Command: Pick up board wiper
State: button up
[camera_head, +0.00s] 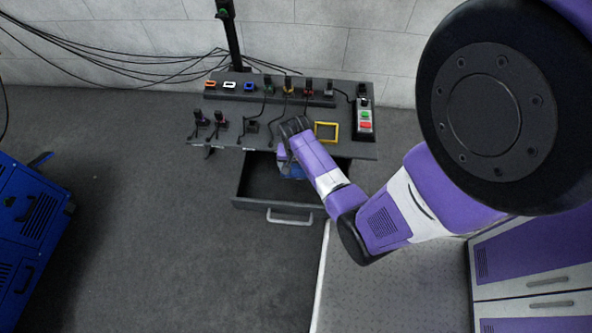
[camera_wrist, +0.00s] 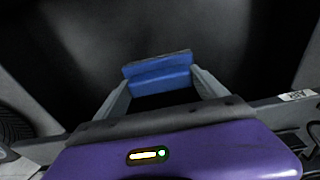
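The board wiper is a blue block with a darker edge; I take it to be the blue block (camera_wrist: 158,74) in the middle of the wrist view. In the head view it is a small blue patch (camera_head: 292,172) in the open drawer, partly covered by my arm. My gripper (camera_wrist: 161,80) reaches down over the drawer. Its two grey fingers stand at the left and right ends of the block, with the tips at or very near its edges. I cannot tell whether they press on it. The block looks slightly tilted in the wrist view.
The dark open drawer (camera_head: 257,204) has a metal handle and sits under a grey workbench (camera_head: 225,155). The bench holds several connectors with cables, a yellow frame (camera_head: 326,131) and a button box (camera_head: 365,118). A blue cabinet (camera_head: 30,225) stands left. Floor between is clear.

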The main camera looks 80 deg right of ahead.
aim_at(296, 167)
jog(key=c, duration=0.6)
notch_tip(296, 167, up, 20)
jog(key=p, duration=0.4)
